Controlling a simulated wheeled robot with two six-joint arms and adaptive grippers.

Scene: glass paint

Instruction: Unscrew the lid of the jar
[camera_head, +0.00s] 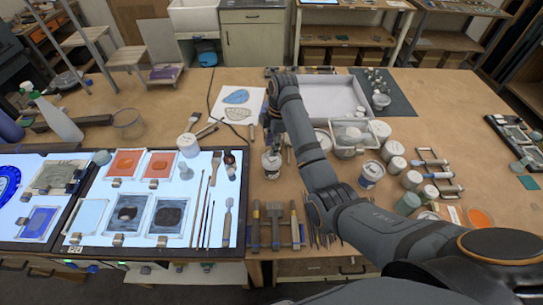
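A small jar (272,163) with a pale label stands on the wooden table just right of the lit panel. My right arm comes in from the right, and its gripper (272,145) points down directly above the jar, at its top. The gripper hides the jar's lid, so I cannot tell whether the fingers touch it or are closed around it. My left gripper is not in view.
A lit panel (265,0) is not clear at the back; a white-lit tray (100,205) with colour plates and brushes lies left.

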